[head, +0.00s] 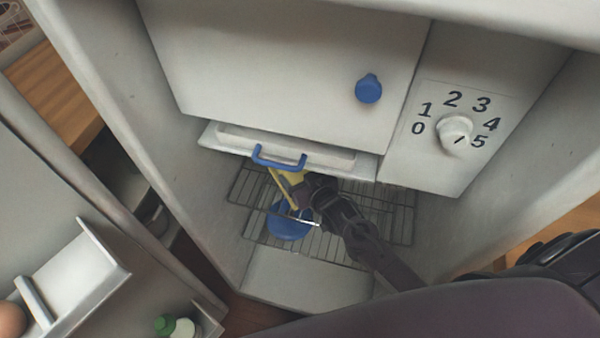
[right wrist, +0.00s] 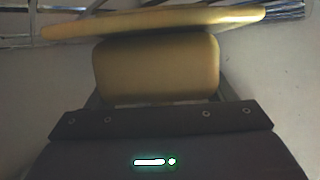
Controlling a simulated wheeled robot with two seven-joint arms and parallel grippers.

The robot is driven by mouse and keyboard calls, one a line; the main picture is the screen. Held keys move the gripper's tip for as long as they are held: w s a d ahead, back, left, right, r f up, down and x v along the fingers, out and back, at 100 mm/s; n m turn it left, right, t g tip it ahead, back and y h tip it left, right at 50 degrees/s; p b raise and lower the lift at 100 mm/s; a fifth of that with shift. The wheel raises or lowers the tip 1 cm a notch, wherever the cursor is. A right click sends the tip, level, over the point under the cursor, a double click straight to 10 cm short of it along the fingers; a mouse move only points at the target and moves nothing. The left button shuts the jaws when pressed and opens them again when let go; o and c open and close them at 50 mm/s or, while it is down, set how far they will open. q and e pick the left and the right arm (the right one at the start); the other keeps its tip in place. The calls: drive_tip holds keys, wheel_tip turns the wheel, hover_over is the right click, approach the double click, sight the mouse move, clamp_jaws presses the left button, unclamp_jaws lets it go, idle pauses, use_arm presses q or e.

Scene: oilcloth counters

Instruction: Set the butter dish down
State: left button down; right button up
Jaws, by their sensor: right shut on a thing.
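The yellow butter dish (head: 291,176) is in the fridge above the wire shelf (head: 390,212), partly hidden by the blue handle and my gripper. My right gripper (head: 303,190) is shut on it. In the right wrist view the butter dish (right wrist: 155,68) fills the space ahead of the gripper, a block-shaped part against a wider flat plate. The wire shelf shows in the far corners there. I cannot tell whether the dish touches the shelf. My left gripper is not in view.
A round blue thing (head: 288,224) is at the shelf's front left, close below the dish. A shallow tray with a blue handle (head: 279,160) hangs just above. The freezer door has a blue knob (head: 368,88); a numbered dial (head: 455,134) is right. The shelf's right side looks clear.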

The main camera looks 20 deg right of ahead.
drive_tip(key=o, duration=1.5)
drive_tip(key=shift+w+f, duration=0.1)
drive_tip(key=shift+s+r, duration=0.2)
drive_tip(key=shift+r, duration=0.05)
drive_tip(key=v, duration=1.1)
drive_tip(key=shift+s, duration=0.25)
drive_tip(key=shift+d+r, duration=0.1)
drive_tip(key=shift+d, duration=0.05)
